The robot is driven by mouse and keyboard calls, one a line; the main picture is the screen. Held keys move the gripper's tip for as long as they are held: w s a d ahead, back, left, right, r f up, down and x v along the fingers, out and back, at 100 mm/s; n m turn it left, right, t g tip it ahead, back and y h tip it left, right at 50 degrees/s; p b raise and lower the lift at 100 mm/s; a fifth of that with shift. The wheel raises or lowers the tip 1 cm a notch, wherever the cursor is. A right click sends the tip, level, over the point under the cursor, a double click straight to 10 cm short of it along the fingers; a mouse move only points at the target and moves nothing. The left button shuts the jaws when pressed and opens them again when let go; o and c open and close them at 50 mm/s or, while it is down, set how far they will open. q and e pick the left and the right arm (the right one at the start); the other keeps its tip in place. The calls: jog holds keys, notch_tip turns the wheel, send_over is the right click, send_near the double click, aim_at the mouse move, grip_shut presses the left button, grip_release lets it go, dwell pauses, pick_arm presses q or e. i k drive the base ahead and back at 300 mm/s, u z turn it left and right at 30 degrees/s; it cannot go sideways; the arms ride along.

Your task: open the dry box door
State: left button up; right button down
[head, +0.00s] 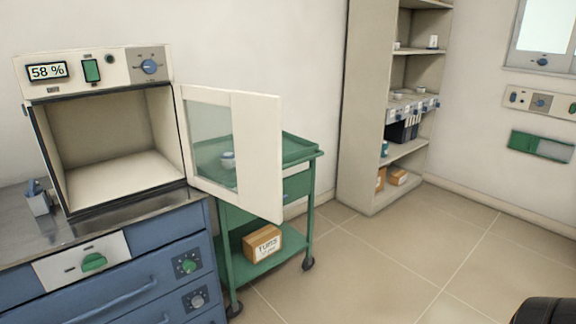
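The dry box (95,68) stands at the left on a blue cabinet, with a "58 %" display on its top panel. Its door (258,155), a cream frame with a glass pane, is swung wide open on the right-hand side. The inside of the box is in plain view and looks empty. The door stands out in front of a green cart. Neither of my grippers is in view.
The green cart (314,155) stands right of the cabinet, with a cardboard box (262,244) on its lower shelf. A small item sits on the blue cabinet's (170,240) top. A tall shelf unit (362,110) stands behind. The tiled floor at right is mostly clear.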

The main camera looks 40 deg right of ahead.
aim_at(257, 117)
jog(key=z, duration=2.2)
jog(key=i, duration=1.5)
jog(key=u, duration=1.65)
